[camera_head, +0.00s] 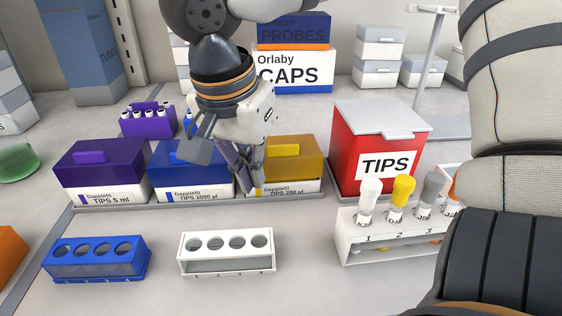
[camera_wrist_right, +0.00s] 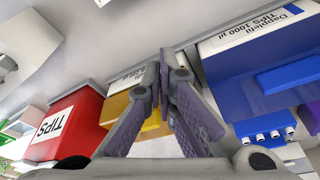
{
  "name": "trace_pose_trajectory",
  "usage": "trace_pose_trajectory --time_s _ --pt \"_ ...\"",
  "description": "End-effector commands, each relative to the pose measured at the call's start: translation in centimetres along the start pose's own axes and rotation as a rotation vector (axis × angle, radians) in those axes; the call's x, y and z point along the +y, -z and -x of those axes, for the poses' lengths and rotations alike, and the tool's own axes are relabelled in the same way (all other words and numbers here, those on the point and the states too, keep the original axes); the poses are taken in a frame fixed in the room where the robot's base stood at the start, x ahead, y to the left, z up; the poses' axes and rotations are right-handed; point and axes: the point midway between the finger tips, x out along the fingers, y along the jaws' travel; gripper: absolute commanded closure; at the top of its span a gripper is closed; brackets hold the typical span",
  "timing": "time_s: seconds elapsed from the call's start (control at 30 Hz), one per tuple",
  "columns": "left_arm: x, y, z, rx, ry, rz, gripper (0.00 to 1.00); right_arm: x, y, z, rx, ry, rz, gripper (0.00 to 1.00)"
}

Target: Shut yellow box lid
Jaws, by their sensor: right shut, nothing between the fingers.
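The yellow tip box (camera_head: 296,153) stands at the right end of a row of three tip boxes. Its yellow lid looks down on the white base, level with the neighbouring lids. My right gripper (camera_head: 245,183) is shut and empty, pointing down at the front left of the yellow box, near the gap to the blue box. It hides the box's left front part. In the right wrist view the shut fingertips (camera_wrist_right: 163,62) overlap the yellow box (camera_wrist_right: 116,108); whether they touch it I cannot tell. My left gripper is not in view.
The blue tip box (camera_head: 190,165) and purple tip box (camera_head: 103,165) stand to the left, the red TIPS box (camera_head: 376,150) to the right. A white rack (camera_head: 226,265) and blue rack (camera_head: 95,270) stand in front. A white rack with capped tubes (camera_head: 385,248) is at front right.

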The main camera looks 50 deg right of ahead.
Motion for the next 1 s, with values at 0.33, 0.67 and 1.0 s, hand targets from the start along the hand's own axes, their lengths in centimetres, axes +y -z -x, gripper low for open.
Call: trace_pose_trajectory --time_s 0.33,0.67,1.0 --pt "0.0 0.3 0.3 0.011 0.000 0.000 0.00 -0.3 0.6 0.8 0.004 0.013 -0.003 1.00" --pt "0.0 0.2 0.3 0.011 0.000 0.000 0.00 -1.1 2.5 1.5 0.007 0.011 -0.004 1.00" --pt "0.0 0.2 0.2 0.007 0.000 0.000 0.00 -2.1 4.4 1.9 0.005 0.004 -0.004 1.00"
